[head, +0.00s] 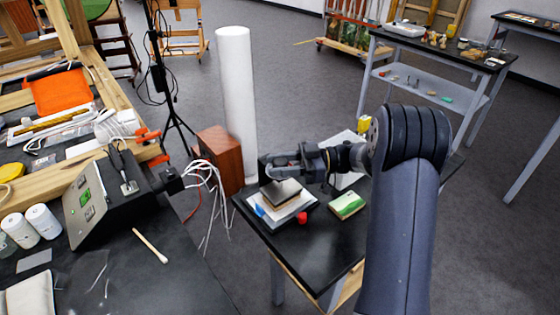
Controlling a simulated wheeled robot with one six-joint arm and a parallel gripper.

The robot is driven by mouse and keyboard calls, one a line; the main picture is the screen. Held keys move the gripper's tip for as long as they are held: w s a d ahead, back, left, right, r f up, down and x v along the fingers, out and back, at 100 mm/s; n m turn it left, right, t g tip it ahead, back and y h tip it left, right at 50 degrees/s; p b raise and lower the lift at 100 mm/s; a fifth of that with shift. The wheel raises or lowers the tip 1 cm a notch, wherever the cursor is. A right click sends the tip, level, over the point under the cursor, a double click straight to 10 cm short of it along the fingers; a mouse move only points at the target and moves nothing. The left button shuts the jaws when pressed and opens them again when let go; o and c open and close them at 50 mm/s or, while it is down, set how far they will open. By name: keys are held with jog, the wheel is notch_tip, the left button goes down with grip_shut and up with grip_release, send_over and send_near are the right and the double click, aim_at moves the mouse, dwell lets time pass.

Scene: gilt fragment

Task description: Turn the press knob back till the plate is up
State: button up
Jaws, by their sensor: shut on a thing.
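A small press (283,201) stands on the black-topped table (325,250), with a dark plate (281,193) over a pale, white-edged base. My gripper (272,173) reaches in from the right, just above the press. Its jaws are shut at the top of the press, where the knob is; the knob itself is mostly hidden by the jaws and too small to make out. The gap between plate and base cannot be judged clearly from here.
A red piece (302,217) and a green-and-white block (346,206) lie close to the press. A tall white cylinder (236,105) and a wooden box (219,158) stand behind left. A cluttered dark bench (150,275) is at left.

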jog(key=shift+n+g, duration=0.4)
jog(key=shift+g, duration=0.3)
jog(key=o, duration=1)
jog(key=d, duration=0.3)
jog(key=w+d, duration=0.1)
jog(key=d, duration=0.3)
jog(key=d+b, duration=0.1)
jog(key=d, duration=0.2)
jog(key=shift+w+d, duration=0.25)
jog(key=shift+d, duration=0.1)
